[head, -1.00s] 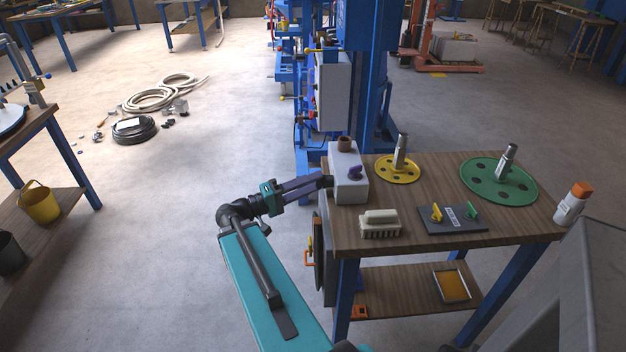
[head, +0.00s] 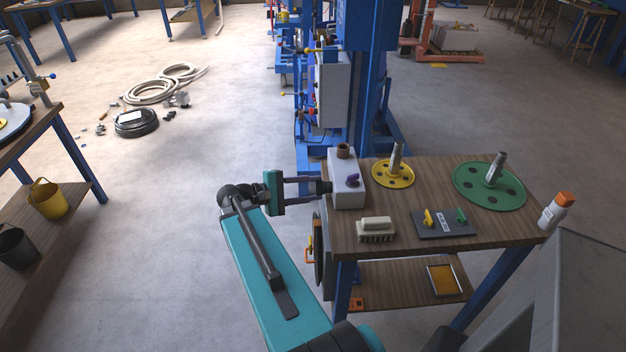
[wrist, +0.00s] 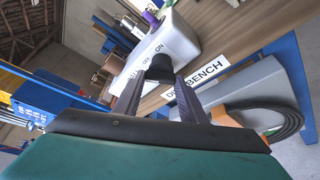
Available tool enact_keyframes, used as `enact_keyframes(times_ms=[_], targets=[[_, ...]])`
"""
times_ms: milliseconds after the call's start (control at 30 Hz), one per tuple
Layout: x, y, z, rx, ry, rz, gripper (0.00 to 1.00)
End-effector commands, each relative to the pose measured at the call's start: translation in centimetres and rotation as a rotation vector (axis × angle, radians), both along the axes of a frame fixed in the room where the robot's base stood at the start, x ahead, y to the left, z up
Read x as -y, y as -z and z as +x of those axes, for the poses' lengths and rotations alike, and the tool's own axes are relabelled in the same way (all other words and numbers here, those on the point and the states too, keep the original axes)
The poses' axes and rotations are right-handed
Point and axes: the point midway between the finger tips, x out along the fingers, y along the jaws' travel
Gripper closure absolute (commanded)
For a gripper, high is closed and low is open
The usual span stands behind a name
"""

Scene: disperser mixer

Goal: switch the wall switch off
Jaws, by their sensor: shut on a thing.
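The switch is a pale grey box (head: 347,168) standing at the left end of the wooden bench in the head view. In the wrist view its face (wrist: 172,35) carries the words ON and OFF beside a black knob (wrist: 159,68). My gripper (head: 324,187) reaches the box's left side in the head view. In the wrist view its two dark fingers close on the black knob from both sides. The fingers hide part of the knob and lettering, and I cannot tell which word the knob points to.

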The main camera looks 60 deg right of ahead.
Motion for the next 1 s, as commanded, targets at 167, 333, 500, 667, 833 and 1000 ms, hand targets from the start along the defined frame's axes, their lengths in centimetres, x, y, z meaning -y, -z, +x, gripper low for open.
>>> enact_keyframes(times_ms=[167, 333, 500, 667, 833, 1000], targets=[[0.07, -0.32, 0.23, -0.065, -0.003, 0.093, 0.85], [0.09, -0.19, 0.21, -0.104, -0.003, 0.147, 0.85], [0.08, -0.07, 0.19, -0.121, -0.004, 0.172, 0.85], [0.07, -0.02, 0.17, -0.125, -0.004, 0.177, 0.85], [0.07, -0.03, 0.16, -0.125, -0.004, 0.176, 0.85], [0.08, -0.05, 0.16, -0.125, -0.004, 0.176, 0.46]])
